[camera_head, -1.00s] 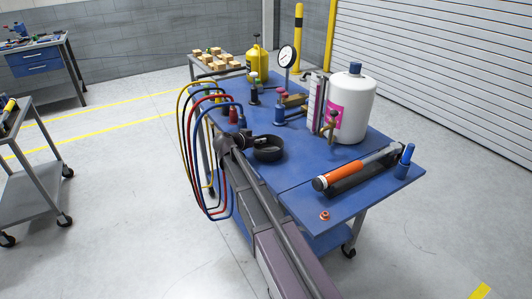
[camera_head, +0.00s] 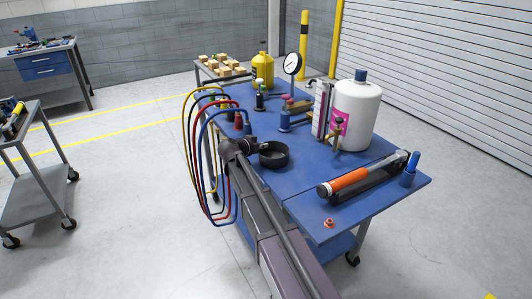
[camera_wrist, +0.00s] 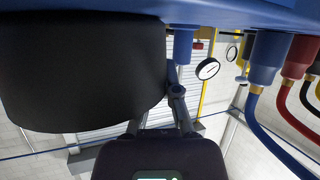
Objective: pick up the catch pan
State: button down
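The catch pan (camera_head: 286,162) is a round, black, shallow pan on the blue tabletop, near the left edge. In the wrist view, which is turned over, its dark side (camera_wrist: 80,75) fills the left, with the blue tabletop along the top. My gripper (camera_head: 264,147) reaches in from the left and is at the pan's near-left rim in the head view. In the wrist view, a finger of my gripper (camera_wrist: 174,92) shows beside the pan's right side. The other finger is hidden, so I cannot tell whether the fingers close on the rim.
Hoses in several colours (camera_head: 200,150) loop off the table's left edge, close to my arm. A dial gauge (camera_head: 292,64), a white jug (camera_head: 361,120) and a yellow jug (camera_head: 262,72) stand behind. An orange-handled tool (camera_head: 350,181) lies to the right. The tabletop just right of the pan is clear.

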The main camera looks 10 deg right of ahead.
jog(key=shift+r, duration=0.1)
notch_tip(320, 180, up, 3)
jog(key=p, duration=0.3)
jog(key=s+a+r+p, duration=0.1)
jog(key=s+a+p, duration=0.1)
jog(key=s+a, duration=0.8)
jog(key=shift+s+a+r, duration=0.15)
jog(key=shift+s+r, duration=0.25)
jog(key=shift+s, duration=0.75)
